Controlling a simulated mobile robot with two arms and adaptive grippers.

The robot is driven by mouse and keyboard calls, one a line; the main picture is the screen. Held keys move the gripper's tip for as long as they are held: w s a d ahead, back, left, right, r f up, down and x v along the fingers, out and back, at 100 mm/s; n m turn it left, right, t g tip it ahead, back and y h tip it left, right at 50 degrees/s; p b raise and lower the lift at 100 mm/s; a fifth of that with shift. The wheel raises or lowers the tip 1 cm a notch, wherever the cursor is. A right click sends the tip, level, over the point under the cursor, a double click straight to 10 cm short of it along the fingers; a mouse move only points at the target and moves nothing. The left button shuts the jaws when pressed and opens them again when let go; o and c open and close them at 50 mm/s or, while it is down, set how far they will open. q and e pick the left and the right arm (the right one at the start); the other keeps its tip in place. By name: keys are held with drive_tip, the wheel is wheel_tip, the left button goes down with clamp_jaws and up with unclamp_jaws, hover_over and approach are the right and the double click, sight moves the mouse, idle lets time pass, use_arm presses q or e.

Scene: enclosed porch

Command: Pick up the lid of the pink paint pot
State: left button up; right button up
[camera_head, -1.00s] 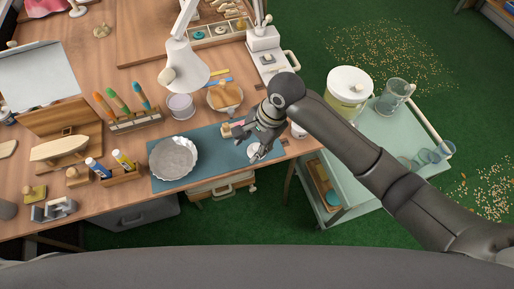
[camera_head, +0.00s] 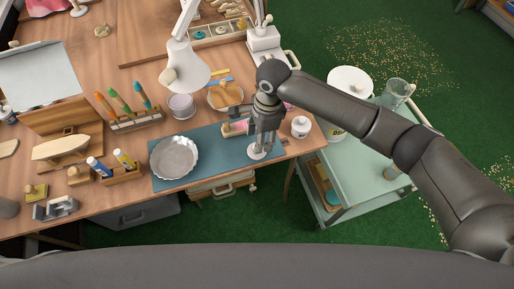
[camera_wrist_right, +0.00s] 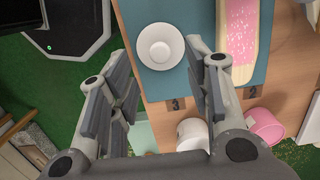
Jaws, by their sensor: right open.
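A white round lid with a raised middle (camera_head: 257,152) lies on the blue-green mat; it also shows in the right wrist view (camera_wrist_right: 160,46). The pink paint pot (camera_wrist_right: 265,125) is at the right in the right wrist view; only a sliver shows behind my arm in the head view. Whether the lid belongs to this pot I cannot tell from its colour. My right gripper (camera_head: 264,148) is open, fingers towards the lid. In the right wrist view, the lid is beyond the gap between its fingers (camera_wrist_right: 165,75), with no visible contact. My left gripper is not in view.
A white pot with a knobbed top (camera_head: 300,128) stands near the table's right edge. A pink-speckled wooden piece (camera_wrist_right: 243,30) lies on the mat (camera_head: 220,142) beside the lid. A fluted silver dish (camera_head: 173,157) is left. A green trolley (camera_head: 358,165) stands right of the table.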

sight(250, 149)
drive_tip(key=f, duration=0.4)
drive_tip(key=shift+a+f, duration=0.15)
drive_tip(key=shift+a, duration=0.2)
drive_tip(key=shift+c, duration=0.3)
drive_tip(key=c, duration=0.8)
